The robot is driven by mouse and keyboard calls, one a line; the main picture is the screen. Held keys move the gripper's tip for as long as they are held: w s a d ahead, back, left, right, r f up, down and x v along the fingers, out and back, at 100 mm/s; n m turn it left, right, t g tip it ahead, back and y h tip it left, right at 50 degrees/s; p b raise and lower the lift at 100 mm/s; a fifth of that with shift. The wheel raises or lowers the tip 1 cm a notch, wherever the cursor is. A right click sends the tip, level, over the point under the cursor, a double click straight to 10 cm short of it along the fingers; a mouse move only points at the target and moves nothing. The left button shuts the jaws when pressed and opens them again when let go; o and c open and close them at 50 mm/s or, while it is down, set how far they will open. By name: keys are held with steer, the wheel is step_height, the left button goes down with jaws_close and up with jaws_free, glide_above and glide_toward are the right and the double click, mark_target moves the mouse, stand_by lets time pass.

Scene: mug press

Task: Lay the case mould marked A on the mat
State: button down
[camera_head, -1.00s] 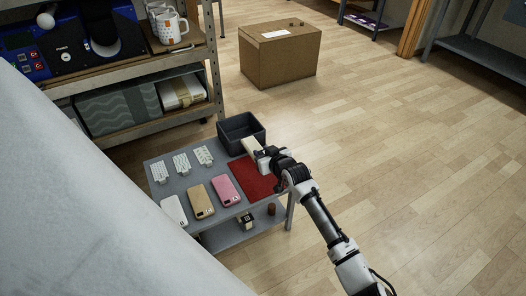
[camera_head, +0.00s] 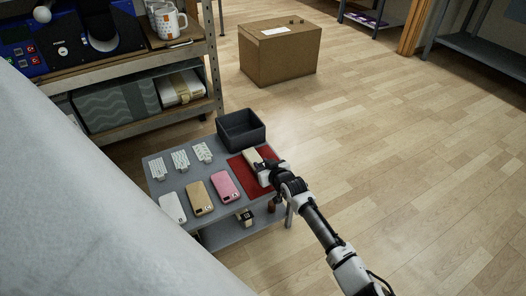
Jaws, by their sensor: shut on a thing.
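My gripper (camera_head: 264,173) is shut on a pale cream case mould (camera_head: 252,157) over the red mat (camera_head: 238,169). The mould points up and left from the jaws, toward the back edge of the mat. I cannot tell whether it touches the mat or is still just above it. Any letter on the held mould is too small to read. My wrist hides the right part of the mat.
A dark open bin (camera_head: 241,130) stands just behind the mat. White, tan (camera_head: 199,198) and pink (camera_head: 226,186) phone cases lie in front on the grey table (camera_head: 168,190). Several white patterned pieces (camera_head: 180,161) lie at the back left.

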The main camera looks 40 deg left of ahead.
steer(key=c, duration=1.2)
jaws_free()
steer(key=shift+o, duration=0.2)
